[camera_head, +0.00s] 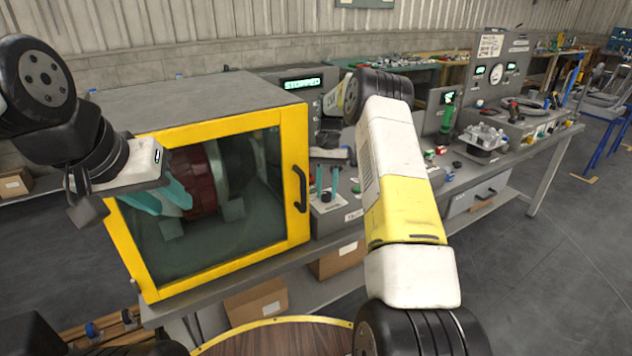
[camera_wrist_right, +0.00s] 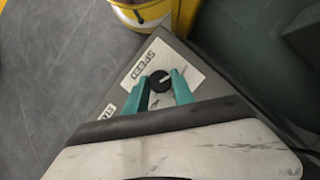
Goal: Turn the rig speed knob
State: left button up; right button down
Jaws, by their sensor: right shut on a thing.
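The speed knob (camera_wrist_right: 160,81) is a small round black knob with a pale pointer line, on a white plate (camera_wrist_right: 187,54) marked SPEED in the right wrist view. My right gripper (camera_wrist_right: 159,77) has its teal fingers on either side of the knob, shut on it. In the head view my right gripper (camera_head: 326,190) points down at the bench panel just right of the yellow-framed cabinet; the knob is hidden there. My left gripper (camera_head: 170,207) is open and empty in front of the cabinet's window, its two teal fingers apart.
The rig cabinet (camera_head: 127,262) has a yellow-framed door with a black handle (camera_head: 299,188); a red drum shows behind the glass. A display (camera_head: 303,83) reads STOPPED. My right forearm hides part of the bench. Cardboard boxes (camera_head: 257,303) stand below. Open floor lies at right.

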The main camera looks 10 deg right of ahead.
jog(key=c, duration=1.1)
grip_release()
jog(key=shift+o, duration=0.2)
jog(key=a+v, duration=0.1)
jog(key=v, duration=0.6)
jog(key=shift+d+r, duration=0.45)
jog(key=shift+d, duration=0.1)
jog(key=shift+w, duration=0.1)
